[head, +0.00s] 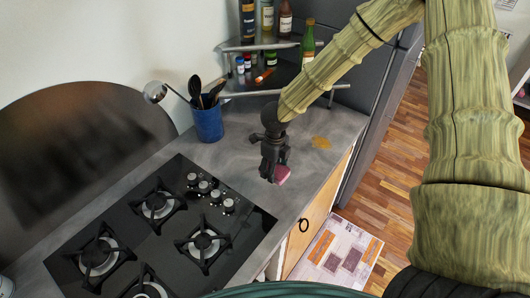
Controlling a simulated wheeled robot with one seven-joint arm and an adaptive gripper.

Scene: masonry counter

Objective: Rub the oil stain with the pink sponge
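The pink sponge (283,174) is small and shows just below the fingers of my gripper (273,172), over the grey counter beside the stove. The black fingers are around the sponge and appear shut on it, hiding most of it. I cannot tell whether the sponge touches the counter. The oil stain (321,142) is a yellow-brown patch on the counter, to the right of my gripper and a little farther back. The sponge and the stain are apart.
A black gas stove (165,225) with several burners lies to the left and front. A blue utensil holder (208,122) stands behind my gripper. A corner shelf (262,80) holds bottles and jars. The bare counter (235,160) ends at a wooden cabinet front (318,213).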

